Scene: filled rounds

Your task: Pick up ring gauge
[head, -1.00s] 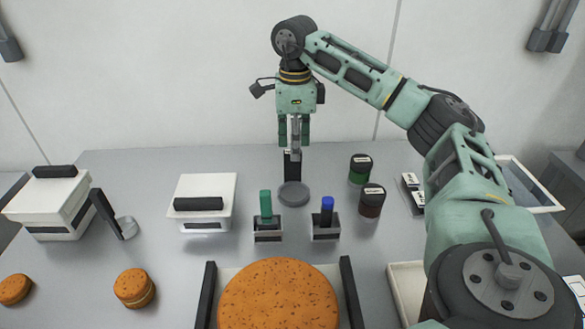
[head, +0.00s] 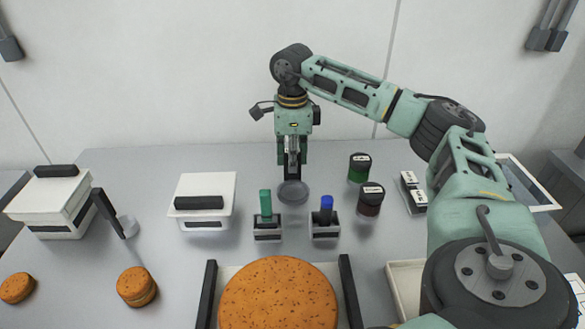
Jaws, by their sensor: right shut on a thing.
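The ring gauge appears to be the grey round piece (head: 293,192) with a dark upright handle, at the back middle of the table in the head view. My right gripper (head: 292,164) points straight down over it. Its fingers are shut on the upper part of the handle, which they partly hide. The round base seems to be at table level; I cannot tell whether it touches. A similar grey round piece with a dark handle (head: 107,213) stands at the left. My left gripper is not in view.
A white box with a black handle (head: 203,188) stands left of the gripper. Green (head: 265,204) and blue (head: 326,210) tools sit in small holders in front. Dark jars (head: 370,200) stand at the right. A large brown round (head: 278,300) lies at the front.

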